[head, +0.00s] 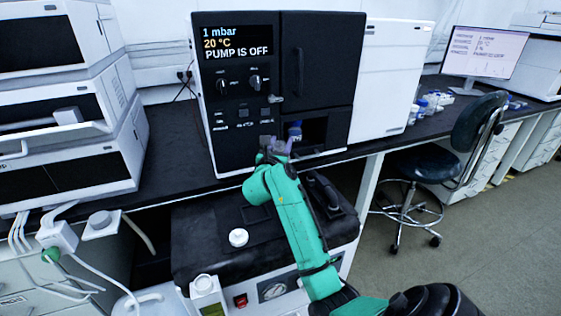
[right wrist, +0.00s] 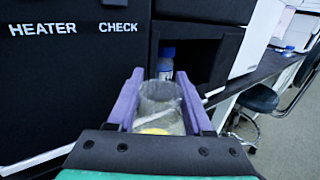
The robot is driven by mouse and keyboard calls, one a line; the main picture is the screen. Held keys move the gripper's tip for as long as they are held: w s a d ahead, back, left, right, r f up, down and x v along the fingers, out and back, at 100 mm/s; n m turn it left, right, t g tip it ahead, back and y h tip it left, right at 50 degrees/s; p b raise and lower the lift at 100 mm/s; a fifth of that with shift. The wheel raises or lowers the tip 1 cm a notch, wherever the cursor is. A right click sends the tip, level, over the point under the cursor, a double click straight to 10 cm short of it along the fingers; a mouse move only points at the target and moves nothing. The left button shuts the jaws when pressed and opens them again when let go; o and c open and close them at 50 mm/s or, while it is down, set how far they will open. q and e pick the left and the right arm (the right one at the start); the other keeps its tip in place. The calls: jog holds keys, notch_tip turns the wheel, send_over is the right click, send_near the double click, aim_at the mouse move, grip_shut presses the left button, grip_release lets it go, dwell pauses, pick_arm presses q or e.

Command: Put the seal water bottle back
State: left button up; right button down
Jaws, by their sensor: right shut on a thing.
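My right gripper (head: 274,150) is at the front of the black cabinet, just left of its small open compartment (head: 328,131). In the right wrist view its purple fingers (right wrist: 159,76) are shut on a clear see-through bottle (right wrist: 160,104), one finger on each side. The bottle shows an open-looking rim and something yellow low down; I take it for the seal water bottle, but no label is readable. A blue-capped bottle (head: 295,131) stands inside the compartment; it also shows behind the held bottle in the right wrist view (right wrist: 166,62). My left gripper is not in view.
The cabinet (head: 240,110) reads "PUMP IS OFF" and has knobs and a closed upper door (head: 305,60). A black-topped unit (head: 200,250) below carries a round white cap-like piece (head: 238,237). White instruments (head: 65,150) stand left; a stool (head: 430,165) stands right.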

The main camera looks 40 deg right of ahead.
notch_tip(320, 180, down, 6)
jog(key=shift+r+b, duration=0.1)
jog(key=shift+b, duration=0.4)
jog(key=shift+w+f, duration=0.1)
jog(key=shift+f, duration=0.1)
jog(key=shift+c, duration=1.5)
grip_release()
jog(key=shift+f, duration=0.1)
jog(key=shift+a, duration=0.1)
jog(key=v, duration=1.2)
